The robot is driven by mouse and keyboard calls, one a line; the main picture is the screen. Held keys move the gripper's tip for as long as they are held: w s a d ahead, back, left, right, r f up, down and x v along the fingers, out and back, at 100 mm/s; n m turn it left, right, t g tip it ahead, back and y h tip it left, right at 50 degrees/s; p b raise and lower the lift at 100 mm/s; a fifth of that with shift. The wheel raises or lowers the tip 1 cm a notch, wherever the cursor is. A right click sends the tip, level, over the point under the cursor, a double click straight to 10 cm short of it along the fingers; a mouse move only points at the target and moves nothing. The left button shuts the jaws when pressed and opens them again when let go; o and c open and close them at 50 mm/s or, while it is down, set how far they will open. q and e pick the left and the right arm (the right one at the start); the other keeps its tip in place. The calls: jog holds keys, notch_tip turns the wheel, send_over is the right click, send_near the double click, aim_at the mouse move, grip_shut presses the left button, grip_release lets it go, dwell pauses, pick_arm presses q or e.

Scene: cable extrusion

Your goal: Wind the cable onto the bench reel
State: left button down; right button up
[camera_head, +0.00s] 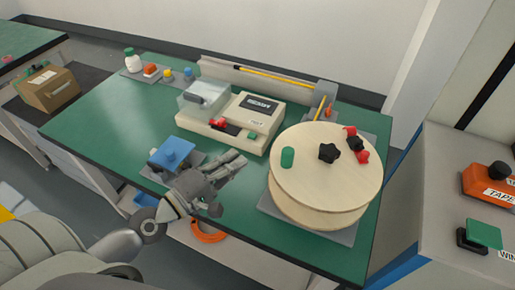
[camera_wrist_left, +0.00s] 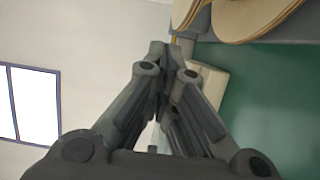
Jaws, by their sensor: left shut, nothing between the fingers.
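The bench reel (camera_head: 310,190) is a pale wooden spool lying flat on a grey base plate at the right of the green bench. It has a black star knob (camera_head: 328,152) in the middle, a green grip (camera_head: 288,157) and red clamp parts (camera_head: 356,143) on top. Its rim also shows at the top of the left wrist view (camera_wrist_left: 255,28). An orange cable coil (camera_head: 208,232) shows low, beyond the bench's front edge. My left gripper (camera_head: 240,160) is shut and empty, over the bench just left of the reel. My right gripper is not in view.
A cream machine (camera_head: 245,115) with a clear cover and red knob stands behind my gripper. A blue block (camera_head: 172,153) sits left of it. A grey rail (camera_head: 265,83) lines the back. The bench's left part (camera_head: 85,120) is clear.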

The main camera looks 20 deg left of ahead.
pick_arm(q)
jog(key=w+d+p, duration=0.5)
jog(key=w+d, duration=0.1)
jog(key=shift+w+d+p, duration=0.25)
jog(key=shift+d+p, duration=0.1)
jog(key=shift+d, duration=0.05)
dwell(0.3)
jog(key=shift+s+r, duration=0.1)
jog(key=shift+s, duration=0.05)
jog(key=shift+s+d+n+t+y+p, duration=0.15)
jog(key=shift+s+n+t+y+p, duration=0.15)
jog(key=shift+y+p, duration=0.25)
jog(key=shift+s+d+y, duration=0.1)
jog(key=shift+s+y, duration=0.05)
jog(key=shift+y, duration=0.2)
